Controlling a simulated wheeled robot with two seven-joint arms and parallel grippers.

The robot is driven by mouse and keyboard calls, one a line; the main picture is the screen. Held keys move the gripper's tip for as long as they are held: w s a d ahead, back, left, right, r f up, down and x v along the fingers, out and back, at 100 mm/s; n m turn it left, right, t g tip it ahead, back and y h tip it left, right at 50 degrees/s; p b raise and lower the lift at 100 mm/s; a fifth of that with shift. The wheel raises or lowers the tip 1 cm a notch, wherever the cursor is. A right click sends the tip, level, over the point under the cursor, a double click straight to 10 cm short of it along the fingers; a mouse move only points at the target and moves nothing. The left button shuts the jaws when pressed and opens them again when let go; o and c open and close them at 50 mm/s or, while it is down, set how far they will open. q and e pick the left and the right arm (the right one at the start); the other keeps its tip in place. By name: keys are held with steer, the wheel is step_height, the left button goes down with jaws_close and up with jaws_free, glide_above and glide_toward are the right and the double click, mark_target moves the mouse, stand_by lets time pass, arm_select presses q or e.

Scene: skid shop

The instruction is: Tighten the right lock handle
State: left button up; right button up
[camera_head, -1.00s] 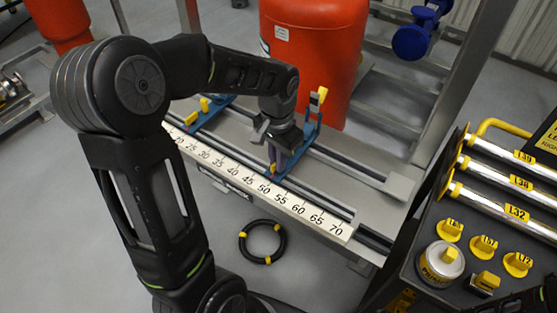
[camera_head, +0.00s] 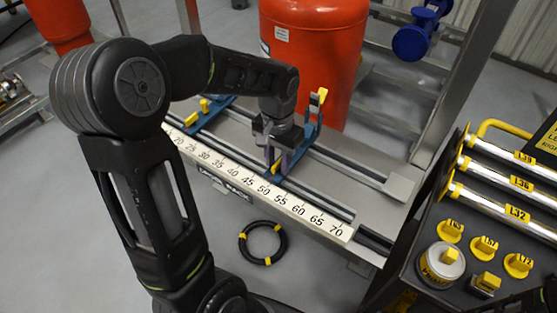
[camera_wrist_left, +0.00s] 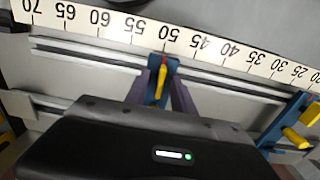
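The right lock handle is a small yellow lever (camera_head: 276,168) on the front of the right blue carriage (camera_head: 306,138), near the 50 mark of the ruler. In the left wrist view the lever (camera_wrist_left: 161,84) stands in front of its blue mount. My left gripper (camera_head: 276,160) is down at the lever. Its purple-grey fingers (camera_wrist_left: 160,92) lie on either side of the lever and look spread, with gaps beside it. Contact with the lever cannot be made out. My right gripper is not in view.
The white ruler (camera_head: 245,183) runs along the bench's front edge. The left blue carriage (camera_head: 212,109) has its own yellow parts. A red tank (camera_head: 312,60) stands behind. A black ring (camera_head: 262,260) lies on the floor. A dark cart (camera_head: 410,268) with labelled bars is at right.

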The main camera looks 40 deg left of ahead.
arm_select(q)
steer(key=shift+r+p, duration=2.75)
steer(key=shift+r, duration=0.75)
steer(key=m, duration=0.2)
steer(key=m+p, duration=0.1)
steer(key=shift+r+m, duration=0.35)
steer(key=shift+m, duration=0.05)
steer(key=m, duration=0.2)
steer(key=shift+m+p, duration=0.3)
steer(key=shift+p, duration=0.1)
steer(key=shift+m, duration=0.3)
